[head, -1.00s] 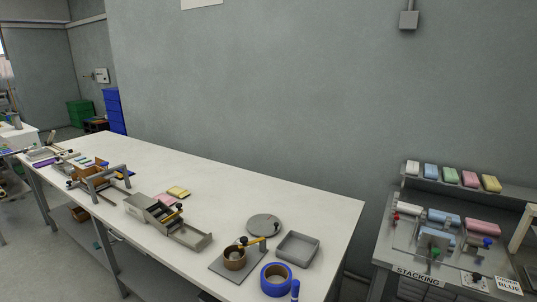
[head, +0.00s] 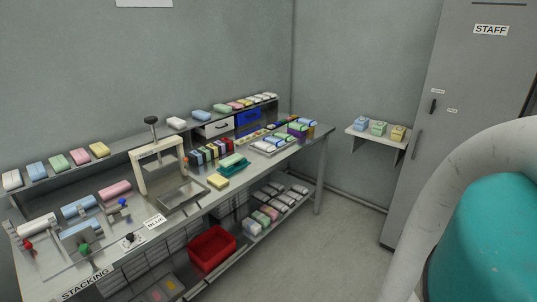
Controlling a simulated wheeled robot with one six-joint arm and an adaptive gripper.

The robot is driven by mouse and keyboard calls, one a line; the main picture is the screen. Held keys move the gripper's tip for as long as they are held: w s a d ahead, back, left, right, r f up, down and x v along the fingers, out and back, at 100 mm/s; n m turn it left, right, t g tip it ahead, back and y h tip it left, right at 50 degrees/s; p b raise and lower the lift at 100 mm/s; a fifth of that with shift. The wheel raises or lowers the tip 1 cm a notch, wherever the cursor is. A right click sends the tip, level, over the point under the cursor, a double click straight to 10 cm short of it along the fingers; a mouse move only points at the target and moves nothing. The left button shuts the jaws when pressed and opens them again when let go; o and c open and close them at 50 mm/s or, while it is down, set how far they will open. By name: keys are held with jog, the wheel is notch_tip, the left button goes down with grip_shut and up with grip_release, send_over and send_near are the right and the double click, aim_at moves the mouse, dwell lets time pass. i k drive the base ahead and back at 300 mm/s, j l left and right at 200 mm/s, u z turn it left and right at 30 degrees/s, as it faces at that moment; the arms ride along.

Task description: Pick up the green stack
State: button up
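A small green stack (head: 378,128) sits on a wall shelf (head: 372,139), between a blue stack (head: 361,124) on its left and a yellow stack (head: 398,133) on its right. The stacks are small in view and their details are hard to make out. Another green block (head: 57,163) lies on the bench's upper shelf at the left, among blocks of other colours. My gripper is not in view; only a large white and teal part of my own arm shows at the right edge.
A long workbench labelled STACKING (head: 85,284) runs along the left wall, with a white press frame (head: 158,150) and several coloured blocks. A red bin (head: 212,248) is on its lower level. A grey STAFF locker (head: 455,80) stands right of the wall shelf. The floor between is clear.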

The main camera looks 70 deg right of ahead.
aim_at(229, 161)
jog(key=z, duration=1.3)
